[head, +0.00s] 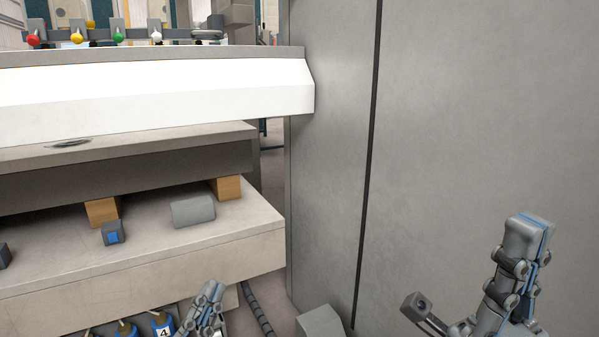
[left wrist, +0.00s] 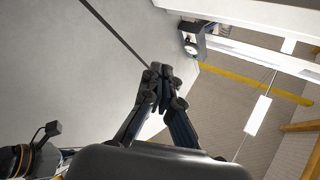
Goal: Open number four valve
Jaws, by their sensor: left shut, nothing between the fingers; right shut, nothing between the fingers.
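A blue item with a white label reading 4 (head: 163,325) shows at the bottom edge of the head view, below the bench; its lower part is cut off. My left gripper (head: 209,294) is shut and empty just right of it in the picture; I cannot tell whether they touch. In the left wrist view the closed fingers (left wrist: 163,82) have nothing between them, and the labelled item is not seen there. My right gripper (head: 528,232) is shut and empty, pointing up in front of the grey panel at the right.
Another blue item (head: 126,328) stands left of the labelled one. The bench ledge (head: 150,262) overhangs them. A dark ribbed hose (head: 257,308) and a grey box (head: 321,322) lie to the right. A large grey panel (head: 450,110) fills the right side.

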